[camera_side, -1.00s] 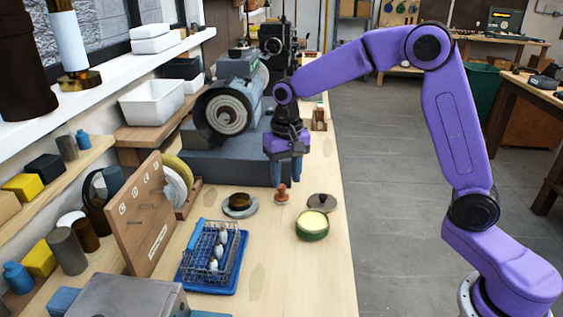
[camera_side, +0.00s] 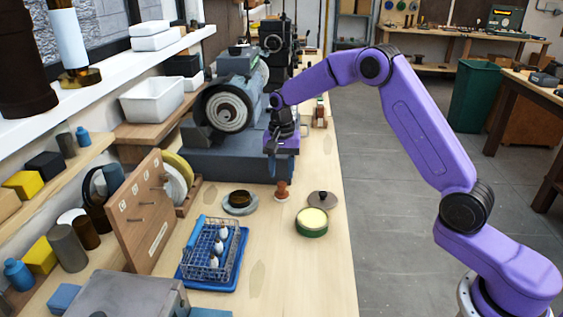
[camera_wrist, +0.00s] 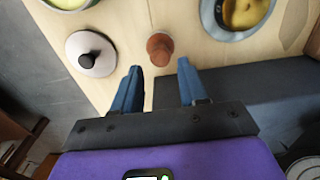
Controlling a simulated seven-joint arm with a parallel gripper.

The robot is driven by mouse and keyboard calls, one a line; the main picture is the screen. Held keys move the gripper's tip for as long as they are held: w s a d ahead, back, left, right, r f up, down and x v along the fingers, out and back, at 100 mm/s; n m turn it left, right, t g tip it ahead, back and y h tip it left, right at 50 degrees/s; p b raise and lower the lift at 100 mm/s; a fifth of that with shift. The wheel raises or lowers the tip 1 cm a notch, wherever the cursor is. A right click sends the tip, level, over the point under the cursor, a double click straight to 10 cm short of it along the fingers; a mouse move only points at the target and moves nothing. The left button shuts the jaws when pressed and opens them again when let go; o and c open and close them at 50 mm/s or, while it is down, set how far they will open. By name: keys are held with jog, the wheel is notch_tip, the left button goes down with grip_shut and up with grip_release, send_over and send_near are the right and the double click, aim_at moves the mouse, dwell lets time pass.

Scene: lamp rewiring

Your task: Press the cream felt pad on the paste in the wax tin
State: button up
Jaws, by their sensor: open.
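The wax tin (camera_side: 312,222) is green, open and filled with pale yellow paste; its edge shows at the top left of the wrist view (camera_wrist: 70,4). A small reddish-brown knobbed piece (camera_side: 282,190) stands upright left of and behind the tin. It also shows ahead of my fingertips in the wrist view (camera_wrist: 160,47). It may carry the cream felt pad, but I see no cream face on it. My gripper (camera_wrist: 158,78) is open and empty, its blue fingers apart. In the side view my gripper (camera_side: 283,165) is above and behind the knobbed piece, not touching it.
A lid with a dark knob (camera_side: 323,199) lies just behind the tin. A grey dish with a brown jar (camera_side: 240,202) stands left of the knobbed piece. A blue tray with a wire basket (camera_side: 240,262) is nearer the camera. A large grinder (camera_side: 225,110) stands behind.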

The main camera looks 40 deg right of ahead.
aim_at(281, 183)
jog(key=shift+f, duration=2.55)
jog(key=c, duration=0.7)
jog(key=shift+r, duration=2.5)
